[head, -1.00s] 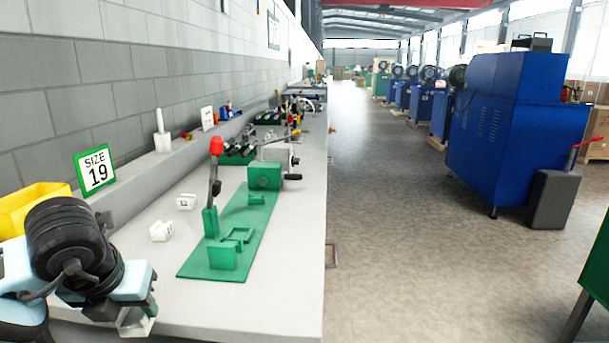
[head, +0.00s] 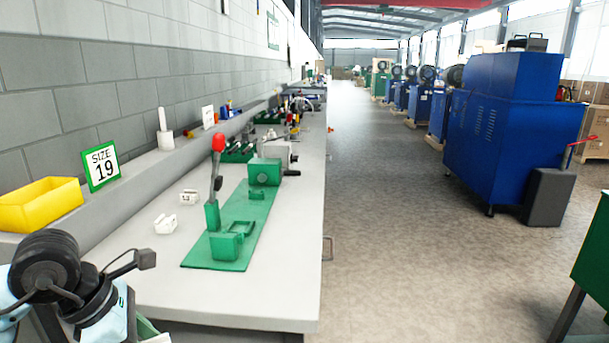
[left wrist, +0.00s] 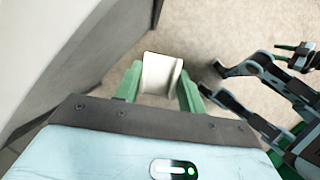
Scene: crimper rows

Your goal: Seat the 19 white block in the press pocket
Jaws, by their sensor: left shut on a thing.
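My left gripper (left wrist: 160,90) is shut on a white block (left wrist: 160,72), held between its green fingers. In the head view the left gripper is at the bottom left, mostly cut off, with a bit of the white block (head: 157,339) at the picture edge. The floor shows beyond the block in the left wrist view. The green press (head: 255,218) lies on the bench, with a red-knobbed lever upright and a green pocket piece (head: 227,246) at its near end. The held block's marking is not visible. An arm with a green-tipped gripper (left wrist: 296,56), seemingly my right, shows in the left wrist view.
Two white blocks, (head: 166,223) and (head: 189,197), sit on the bench left of the press. A yellow bin (head: 40,208) and a SIZE 19 sign (head: 101,167) stand on the ledge by the wall. The bench front (head: 230,300) is clear. Blue machines (head: 505,130) stand across the aisle.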

